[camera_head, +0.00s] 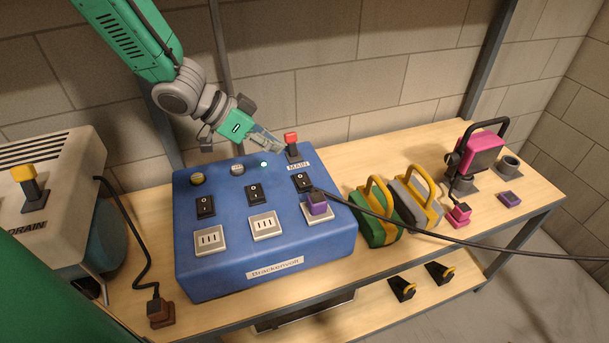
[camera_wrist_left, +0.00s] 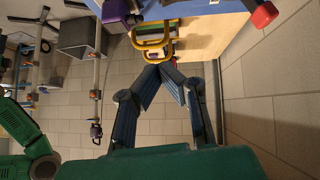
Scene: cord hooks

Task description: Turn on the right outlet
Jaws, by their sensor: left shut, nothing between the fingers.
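The blue power box (camera_head: 215,270) stands on the wooden bench with three rocker switches above three outlets. The right switch (camera_head: 303,182) is black and sits above the right outlet (camera_head: 318,213). A purple plug (camera_head: 317,200) with a dark cord is in that outlet. The red MAIN lever (camera_head: 291,140) stands up at the box's back right. My left gripper (camera_head: 281,150) is shut and empty, its tips close beside the MAIN lever; contact is unclear. In the wrist view its fingers (camera_wrist_left: 165,70) meet, with a red knob (camera_wrist_left: 264,14) at upper right. My right gripper is not in view.
Green (camera_head: 378,230) and grey (camera_head: 405,207) cases with yellow handles stand right of the box. The plug's cord runs right past them. A pink lamp (camera_head: 480,150) is farther right. A beige DRAIN machine (camera_head: 65,160) is at left. A small light (camera_head: 264,164) glows on the box.

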